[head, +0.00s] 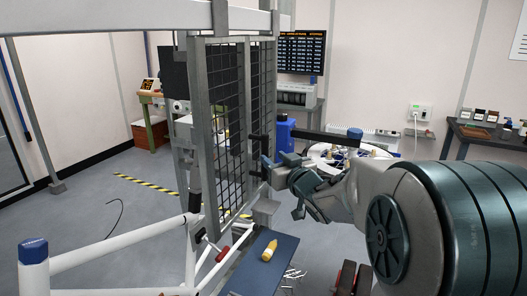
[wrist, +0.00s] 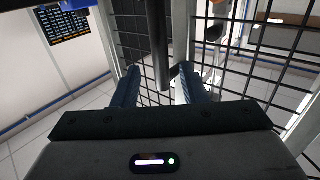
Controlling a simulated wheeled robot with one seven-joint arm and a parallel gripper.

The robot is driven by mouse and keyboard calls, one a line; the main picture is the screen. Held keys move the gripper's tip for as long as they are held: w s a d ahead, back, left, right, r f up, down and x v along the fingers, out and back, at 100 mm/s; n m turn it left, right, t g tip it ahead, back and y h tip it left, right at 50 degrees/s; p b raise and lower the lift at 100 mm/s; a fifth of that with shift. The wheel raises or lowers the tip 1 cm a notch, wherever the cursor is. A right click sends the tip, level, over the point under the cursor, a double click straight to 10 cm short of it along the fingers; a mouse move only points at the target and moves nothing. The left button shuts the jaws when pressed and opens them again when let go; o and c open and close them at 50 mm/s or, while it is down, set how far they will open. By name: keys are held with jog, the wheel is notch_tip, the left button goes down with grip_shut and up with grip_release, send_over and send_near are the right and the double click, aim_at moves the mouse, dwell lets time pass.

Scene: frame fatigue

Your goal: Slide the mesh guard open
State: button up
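The mesh guard (head: 228,110) is a dark wire grid in a grey upright frame, left of centre in the head view. Its mesh (wrist: 235,70) fills much of the wrist view. A dark handle-like bar (head: 255,141) stands out from the guard's right side. My gripper (head: 274,168) is just right of the guard, close to this bar. In the wrist view my gripper (wrist: 159,74) has its two blue-grey fingers apart, with a dark upright bar (wrist: 157,40) showing between them. I cannot tell whether the fingers touch it. No grip on it shows.
White tubes (head: 120,243) form a bike-like frame at the lower left. A round table (head: 350,155) with parts stands behind my arm. Open floor lies left of the guard.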

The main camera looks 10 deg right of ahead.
aim_at(267, 153)
jog(key=shift+x, duration=3.1)
grip_shut()
jog(key=shift+s+f, duration=0.1)
